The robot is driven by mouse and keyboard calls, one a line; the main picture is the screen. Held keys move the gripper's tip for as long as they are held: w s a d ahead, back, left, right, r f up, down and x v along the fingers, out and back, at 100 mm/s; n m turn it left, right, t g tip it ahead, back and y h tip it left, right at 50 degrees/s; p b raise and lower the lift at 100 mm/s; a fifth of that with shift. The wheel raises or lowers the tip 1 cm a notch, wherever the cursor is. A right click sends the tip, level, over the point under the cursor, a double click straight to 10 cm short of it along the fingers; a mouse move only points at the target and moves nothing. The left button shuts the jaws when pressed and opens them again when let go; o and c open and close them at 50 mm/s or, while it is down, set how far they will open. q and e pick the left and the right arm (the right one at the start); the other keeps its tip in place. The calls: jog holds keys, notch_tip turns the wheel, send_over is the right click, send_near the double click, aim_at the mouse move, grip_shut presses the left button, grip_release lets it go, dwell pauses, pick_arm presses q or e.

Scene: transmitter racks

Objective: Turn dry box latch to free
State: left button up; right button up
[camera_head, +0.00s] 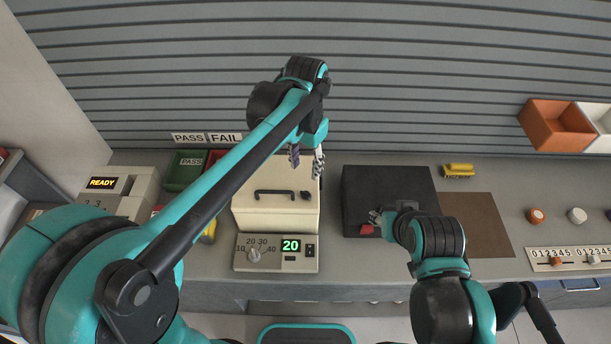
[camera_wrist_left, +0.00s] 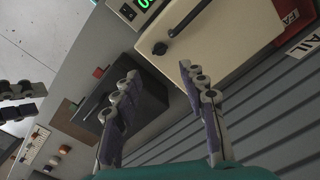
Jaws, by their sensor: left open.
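The cream dry box (camera_head: 245,212) stands at the centre of the bench with a black bar handle (camera_head: 272,192) on its face. A small dark knob (camera_head: 305,195), which looks like the latch, sits just right of the handle. In the left wrist view the knob (camera_wrist_left: 160,48) lies beyond the fingertips, near the handle (camera_wrist_left: 190,18); its setting cannot be read. My left gripper (camera_head: 306,160) is open and empty, over the box's back right part and apart from the knob. My right gripper (camera_head: 378,218) is by the black box; its jaws are unclear.
A control panel (camera_head: 277,263) with a dial and a green "20" fronts the dry box. The black box (camera_head: 385,185) with a red part (camera_head: 366,229) stands to the right. A green PASS bin (camera_head: 184,172) is to the left. A brown mat (camera_head: 478,225) lies bare further right.

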aim_at(306, 193)
pick_arm(q)
notch_tip(306, 193, down, 4)
jog(key=m+b, duration=0.1)
jog(key=m, duration=1.1)
jog(key=shift+f+m+b, duration=0.2)
jog(key=shift+m+b, duration=0.1)
notch_tip(306, 193, down, 7)
jog(key=shift+f+b, duration=0.1)
jog(key=shift+b, duration=0.65)
grip_shut()
